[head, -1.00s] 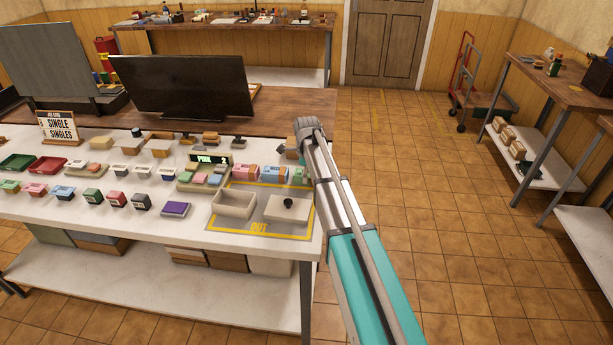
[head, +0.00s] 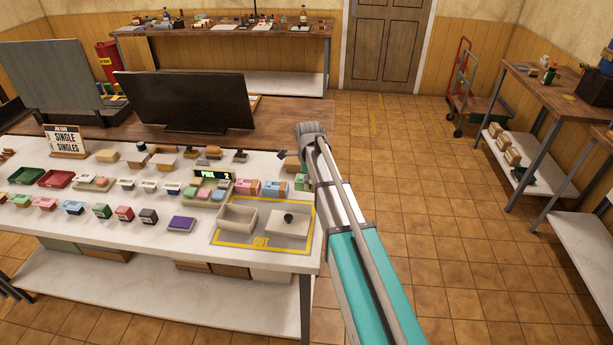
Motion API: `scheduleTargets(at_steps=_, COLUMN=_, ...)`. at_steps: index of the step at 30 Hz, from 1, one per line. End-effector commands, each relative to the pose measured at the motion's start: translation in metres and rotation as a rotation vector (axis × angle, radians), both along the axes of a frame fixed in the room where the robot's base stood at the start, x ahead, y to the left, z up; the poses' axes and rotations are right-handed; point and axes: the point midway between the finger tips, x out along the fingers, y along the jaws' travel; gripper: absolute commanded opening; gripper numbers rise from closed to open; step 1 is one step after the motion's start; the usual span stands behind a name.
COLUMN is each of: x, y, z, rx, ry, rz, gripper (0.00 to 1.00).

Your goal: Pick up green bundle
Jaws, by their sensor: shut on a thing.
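The green bundle (head: 300,183) is at the right end of the row on the white bench, to the right of the pink and blue bundles. It is small and partly hidden by my arm. My gripper (head: 300,163) is at the bench's right edge, right at the green bundle. It is shut on the bundle, though the fingertips are mostly hidden behind my wrist. I cannot tell whether the bundle is clear of the bench top.
Left of it are a pink bundle (head: 247,187) and a blue bundle (head: 275,188). In front, an open box (head: 238,218) and its knobbed lid (head: 290,228) lie within the yellow OUT outline. A black monitor (head: 185,100) stands behind.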

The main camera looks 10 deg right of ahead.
Motion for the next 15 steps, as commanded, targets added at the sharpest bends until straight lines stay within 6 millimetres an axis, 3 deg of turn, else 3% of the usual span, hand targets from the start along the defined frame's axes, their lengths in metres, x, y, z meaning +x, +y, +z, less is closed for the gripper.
scheduleTargets(at_steps=1, x=-0.008, y=0.0, z=0.013, rx=0.0, ry=0.0, rz=0.0, gripper=0.08)
scheduleTargets(at_steps=3, x=-0.019, y=0.0, z=0.02, rx=0.0, ry=0.0, rz=0.0, gripper=0.08)
scheduleTargets(at_steps=9, x=-0.061, y=0.0, z=0.036, rx=0.0, ry=0.0, rz=0.0, gripper=0.08)
scheduleTargets(at_steps=15, x=-0.086, y=0.0, z=0.046, rx=0.0, ry=0.0, rz=0.0, gripper=0.08)
